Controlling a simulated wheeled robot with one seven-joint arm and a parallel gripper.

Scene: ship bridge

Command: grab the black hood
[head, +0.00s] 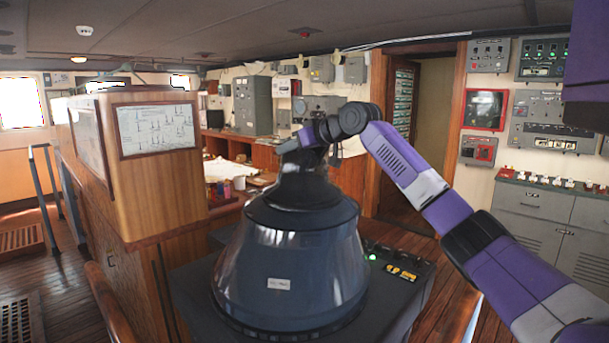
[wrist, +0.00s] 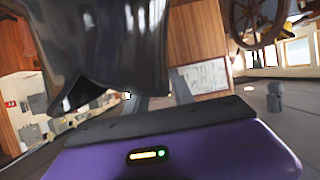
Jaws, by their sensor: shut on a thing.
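The black hood (head: 303,182) is a dark, flared cone on top of a large blue-grey rounded console (head: 290,265). It looks upright and in contact with the console top. My gripper (head: 297,147) is at the hood's narrow upper end, reaching in from the right, and is shut on it. In the wrist view, the hood (wrist: 105,45) fills the upper left as a glossy dark shape with a curved lower edge, close in front of my purple gripper body.
The console stands on a dark base with a small button panel (head: 398,268). A wooden cabinet (head: 160,175) with framed charts is close on the left. Grey equipment cabinets (head: 545,220) line the right wall. An open doorway (head: 432,130) is behind.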

